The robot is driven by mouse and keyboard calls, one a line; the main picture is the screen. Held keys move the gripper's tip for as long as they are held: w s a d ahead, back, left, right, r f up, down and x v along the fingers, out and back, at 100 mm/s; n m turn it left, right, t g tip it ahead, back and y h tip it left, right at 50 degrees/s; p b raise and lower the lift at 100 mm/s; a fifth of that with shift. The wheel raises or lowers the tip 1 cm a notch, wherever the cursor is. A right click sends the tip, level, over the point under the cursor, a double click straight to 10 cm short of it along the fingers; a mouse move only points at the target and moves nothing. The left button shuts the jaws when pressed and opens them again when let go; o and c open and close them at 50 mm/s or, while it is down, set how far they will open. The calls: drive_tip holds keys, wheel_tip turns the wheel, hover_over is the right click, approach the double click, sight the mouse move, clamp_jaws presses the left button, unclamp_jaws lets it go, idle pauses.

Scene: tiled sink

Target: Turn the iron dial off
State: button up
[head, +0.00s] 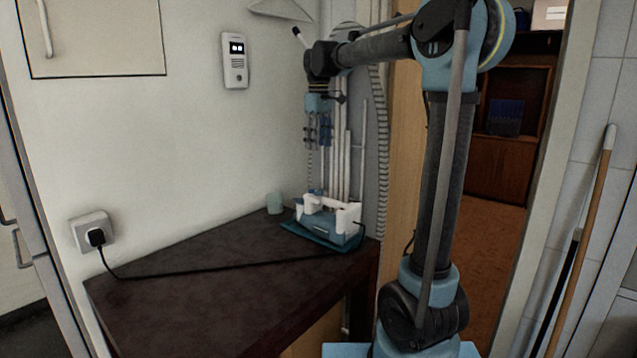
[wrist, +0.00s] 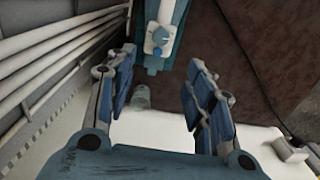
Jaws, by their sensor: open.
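The iron (head: 325,222), white and light blue, rests on a dark teal base at the back right end of the brown table. In the wrist view the iron (wrist: 163,14) is at top centre, beyond my fingertips. Its round blue dial (wrist: 161,36) faces the camera, with a smaller blue knob just below it. I cannot read the dial's setting. My gripper (head: 318,140) points down above the iron in the head view.
A black cord runs across the brown table (head: 200,285) to a wall socket (head: 92,232). White pipes (wrist: 50,60) run close to my left finger. The table's front left is clear apart from the cord.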

sight(318, 189)
drive_tip(key=shift+m, duration=0.6)
wheel_tip(318, 189, down, 16)
drive_tip(key=shift+f, duration=0.1)
drive_tip(key=shift+c, duration=0.5)
drive_tip(key=c, duration=1)
